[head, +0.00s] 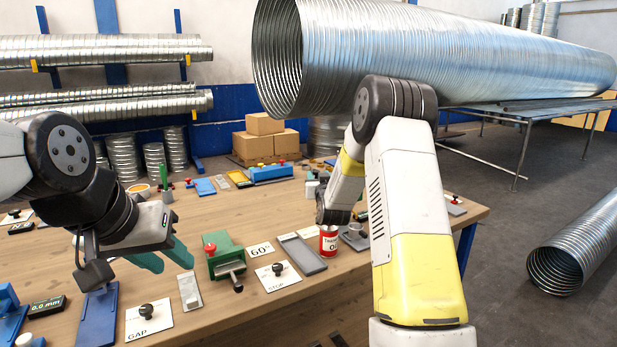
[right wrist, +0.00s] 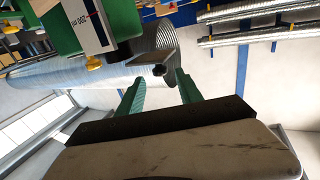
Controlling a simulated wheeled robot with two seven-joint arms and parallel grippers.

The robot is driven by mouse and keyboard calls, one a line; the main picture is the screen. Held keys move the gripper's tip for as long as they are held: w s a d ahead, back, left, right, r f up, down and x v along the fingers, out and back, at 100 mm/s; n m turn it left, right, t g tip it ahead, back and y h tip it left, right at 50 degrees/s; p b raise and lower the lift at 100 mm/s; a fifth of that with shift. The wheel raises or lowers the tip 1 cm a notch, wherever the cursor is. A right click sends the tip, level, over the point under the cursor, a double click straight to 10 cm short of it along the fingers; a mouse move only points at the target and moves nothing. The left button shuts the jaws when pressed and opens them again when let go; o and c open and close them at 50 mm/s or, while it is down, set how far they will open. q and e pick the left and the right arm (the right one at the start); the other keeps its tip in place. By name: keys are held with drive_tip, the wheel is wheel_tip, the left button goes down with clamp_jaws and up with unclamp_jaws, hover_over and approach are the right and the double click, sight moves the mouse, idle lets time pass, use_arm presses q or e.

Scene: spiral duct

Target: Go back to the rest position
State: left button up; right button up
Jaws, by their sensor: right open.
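My left gripper (head: 174,267) hangs over the left part of the wooden workbench (head: 240,325) in the head view. Its two green fingers point down and stand apart, with nothing seen between them. In the head view my right arm reaches over the right side of the bench, and its gripper is hidden behind the arm links. In the right wrist view my right gripper (right wrist: 160,76) has its two green fingers spread. A small dark knob shows between the fingertips; I cannot tell how near it is.
A green clamp device (head: 226,262), a red can (head: 328,241), a card marked GAP (head: 150,320) and several small tools lie on the bench. A large spiral duct (head: 440,50) lies behind on a metal table (head: 540,110). Cardboard boxes (head: 266,143) stand at the back.

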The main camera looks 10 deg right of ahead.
drive_tip(key=shift+r, duration=0.1)
drive_tip(key=s+a+r+g+y, duration=0.1)
drive_tip(key=s+a+r+g, duration=0.15)
drive_tip(key=s+r, duration=0.45)
drive_tip(key=s+a+r+g+y, duration=0.1)
drive_tip(key=s+r+g, duration=0.2)
drive_tip(key=s, duration=0.8)
drive_tip(key=s+f+g, duration=0.2)
drive_tip(key=s+g, duration=0.1)
drive_tip(key=s, duration=1.2)
drive_tip(key=s+a+f+n+g+y, duration=0.1)
drive_tip(key=s+g, duration=0.2)
drive_tip(key=s, duration=1.2)
drive_tip(key=shift+a+f, duration=0.2)
drive_tip(key=shift+f, duration=0.2)
drive_tip(key=shift+d, duration=0.1)
